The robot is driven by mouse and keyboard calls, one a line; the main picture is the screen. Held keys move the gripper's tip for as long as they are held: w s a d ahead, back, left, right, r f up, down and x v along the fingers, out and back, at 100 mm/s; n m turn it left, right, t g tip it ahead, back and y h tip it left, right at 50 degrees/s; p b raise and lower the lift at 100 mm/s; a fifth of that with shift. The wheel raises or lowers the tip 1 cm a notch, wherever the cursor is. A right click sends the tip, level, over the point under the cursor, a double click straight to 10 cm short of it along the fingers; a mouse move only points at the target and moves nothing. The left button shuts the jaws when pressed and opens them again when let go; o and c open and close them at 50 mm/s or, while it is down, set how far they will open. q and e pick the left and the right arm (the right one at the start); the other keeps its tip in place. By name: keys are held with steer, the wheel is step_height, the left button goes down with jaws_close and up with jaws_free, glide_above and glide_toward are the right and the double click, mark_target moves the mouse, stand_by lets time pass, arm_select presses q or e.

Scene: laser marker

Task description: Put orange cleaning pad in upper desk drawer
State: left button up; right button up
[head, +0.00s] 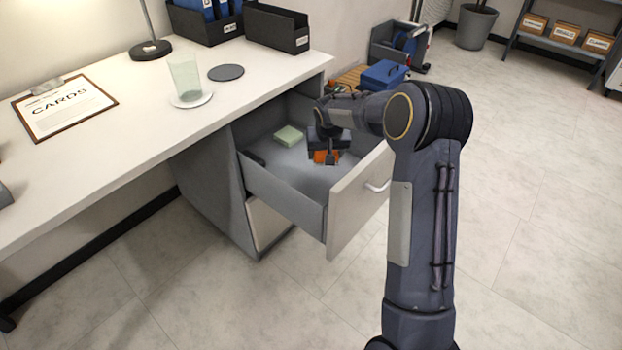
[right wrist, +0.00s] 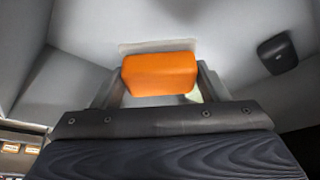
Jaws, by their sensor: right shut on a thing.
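The upper desk drawer (head: 285,187) is pulled open, its white front (head: 352,205) facing the room. My right gripper (head: 328,158) reaches down into the drawer from above. It is shut on the orange cleaning pad (head: 321,157), which partly shows below the fingers. In the right wrist view the pad (right wrist: 160,74) sits between the two fingertips, over the pale drawer floor. I cannot tell whether the pad touches the floor. My left gripper is not in view.
A pale green block (head: 289,135) lies at the back of the drawer. A small black object (right wrist: 276,53) also lies in it. The desk top (head: 130,130) holds a glass (head: 185,77), a dark round coaster (head: 226,72) and a card sheet (head: 63,106).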

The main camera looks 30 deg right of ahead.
mark_target(324, 180)
step_height(324, 180, down, 9)
steer(key=b, duration=0.3)
steer(key=shift+r, duration=0.1)
steer(key=shift+f, duration=0.25)
steer(key=o, duration=0.9)
steer(key=shift+r, duration=0.1)
steer(key=shift+o, duration=0.2)
steer(key=shift+s+a+r, duration=0.1)
steer(key=shift+r, duration=0.5)
steer(key=p+v, duration=0.3)
steer(key=v, duration=0.8)
steer(key=shift+p, duration=0.4)
